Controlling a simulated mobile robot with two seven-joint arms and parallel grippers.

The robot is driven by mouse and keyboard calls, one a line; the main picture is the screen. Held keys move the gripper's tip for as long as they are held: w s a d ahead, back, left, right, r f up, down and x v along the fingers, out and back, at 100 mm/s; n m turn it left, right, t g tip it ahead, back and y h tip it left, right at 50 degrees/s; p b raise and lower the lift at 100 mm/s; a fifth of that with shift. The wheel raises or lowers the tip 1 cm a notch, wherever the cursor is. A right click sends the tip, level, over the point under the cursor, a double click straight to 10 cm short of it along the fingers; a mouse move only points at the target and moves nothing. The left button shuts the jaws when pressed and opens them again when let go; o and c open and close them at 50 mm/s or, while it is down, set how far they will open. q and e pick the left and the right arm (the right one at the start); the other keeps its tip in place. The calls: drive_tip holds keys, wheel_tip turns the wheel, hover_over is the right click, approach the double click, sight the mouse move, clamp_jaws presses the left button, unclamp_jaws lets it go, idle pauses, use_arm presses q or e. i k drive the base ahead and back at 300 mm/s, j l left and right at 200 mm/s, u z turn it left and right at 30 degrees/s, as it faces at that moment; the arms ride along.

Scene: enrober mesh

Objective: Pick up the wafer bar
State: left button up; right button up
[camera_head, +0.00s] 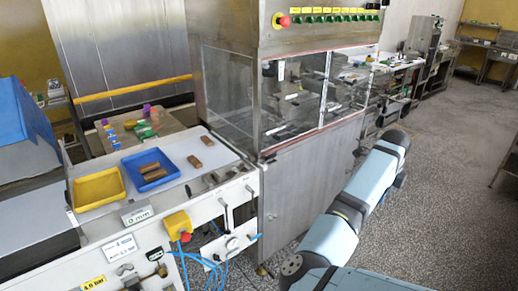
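Several brown bars lie on the machine at the left; I cannot tell which one is the wafer bar. Two brown bars (155,177) lie in a blue tray (139,186). One brown bar (195,162) lies on the white surface (185,147) right of the tray, and another brown bar (208,141) lies a little farther back. My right arm comes in from the bottom right and reaches out over the floor, well away from the bars. Neither gripper shows in the head view.
A yellow tray (98,205) sits left of the blue tray. A clear-walled steel machine (300,190) stands just right of the bars. A blue box (22,135) stands at the far left. A yellow box with a red button (178,223) projects at the front.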

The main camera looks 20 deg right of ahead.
sight(205, 139)
drive_tip(key=u, duration=0.45)
drive_tip(key=i+l+u, duration=0.1)
drive_tip(key=u, duration=0.4)
drive_tip(key=l+u, duration=0.2)
drive_tip(key=u, duration=0.25)
drive_tip(key=l+u, duration=0.85)
drive_tip(key=k+l+u, duration=0.15)
drive_tip(key=l, duration=0.25)
drive_tip(key=k+l+u, duration=0.15)
drive_tip(key=l, duration=0.2)
drive_tip(key=k+l+u, duration=0.15)
drive_tip(key=l, duration=0.2)
drive_tip(key=k+l, duration=0.15)
drive_tip(key=l, duration=0.25)
drive_tip(key=k+l, duration=0.15)
drive_tip(key=l, duration=0.25)
drive_tip(key=k+l+u, duration=0.1)
drive_tip(key=l, duration=0.3)
drive_tip(key=k+l, duration=0.2)
drive_tip(key=l, duration=0.2)
drive_tip(key=k+l, duration=0.15)
drive_tip(key=l, duration=0.25)
